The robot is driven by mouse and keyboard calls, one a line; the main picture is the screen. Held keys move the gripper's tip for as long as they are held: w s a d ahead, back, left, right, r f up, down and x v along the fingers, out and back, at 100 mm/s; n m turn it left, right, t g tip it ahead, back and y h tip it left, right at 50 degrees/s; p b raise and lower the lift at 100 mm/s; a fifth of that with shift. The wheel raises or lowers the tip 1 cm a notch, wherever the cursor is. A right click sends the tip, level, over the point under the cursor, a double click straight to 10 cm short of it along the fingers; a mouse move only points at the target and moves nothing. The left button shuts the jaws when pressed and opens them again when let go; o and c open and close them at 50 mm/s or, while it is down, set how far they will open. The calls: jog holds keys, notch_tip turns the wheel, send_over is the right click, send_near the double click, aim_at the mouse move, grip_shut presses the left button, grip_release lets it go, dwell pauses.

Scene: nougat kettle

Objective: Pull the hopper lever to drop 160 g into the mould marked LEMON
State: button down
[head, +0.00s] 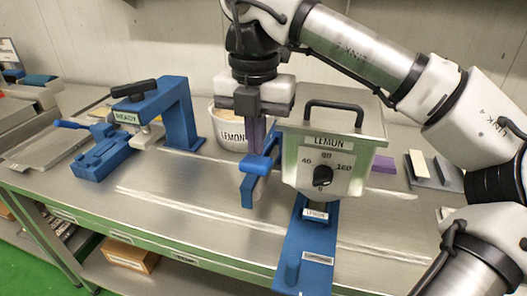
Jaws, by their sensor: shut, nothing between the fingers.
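The metal hopper (352,178) has a LEMON label, a black top handle and a black dial (322,176) with marks including 40, 80 and 160. I cannot tell its exact setting. A blue lever (250,182) is on the hopper's left side. My gripper (257,138) points down just above the lever, shut and empty; I cannot tell whether it touches. A blue slide (308,245) runs out from under the hopper, with a small LEMON-labelled part (315,213) at its top. The mould's inside is hidden under the hopper.
A white LEMON tub (228,138) stands behind my gripper. A blue press (180,115) with a READY label and black handle is at left. Bare steel bench (170,190) is free in front of the tub.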

aim_at(256, 160)
jog(key=shift+f, duration=0.15)
dwell(0.5)
jog(key=shift+f+b, duration=2.2)
jog(key=shift+f, duration=0.85)
notch_tip(256, 160, up, 10)
jog(key=p, duration=0.7)
jog(key=shift+r, duration=0.1)
